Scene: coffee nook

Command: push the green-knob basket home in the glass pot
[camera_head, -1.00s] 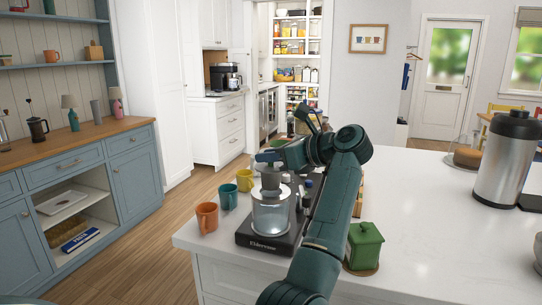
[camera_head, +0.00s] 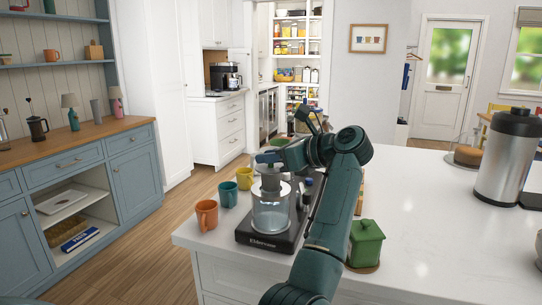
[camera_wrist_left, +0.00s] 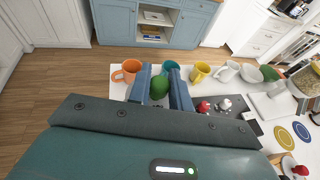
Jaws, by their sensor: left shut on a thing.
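The glass pot (camera_head: 270,218) stands upright on a dark scale-like base near the left end of the white counter. The grey metal basket (camera_head: 270,183) is upright at the pot's mouth, with its lower part inside the glass. I cannot tell whether it is fully seated. My left gripper (camera_head: 268,158) is directly above it, fingers down. In the left wrist view the green knob (camera_wrist_left: 160,87) is between the two blue fingers (camera_wrist_left: 162,88), which are shut on it. The pot is hidden there. My right gripper is in neither view.
Orange (camera_head: 206,215), teal (camera_head: 228,194) and yellow (camera_head: 244,179) mugs stand left of the pot near the counter edge. A green lidded canister (camera_head: 366,243) is right of my forearm. A steel urn (camera_head: 505,160) stands at far right. The middle counter is clear.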

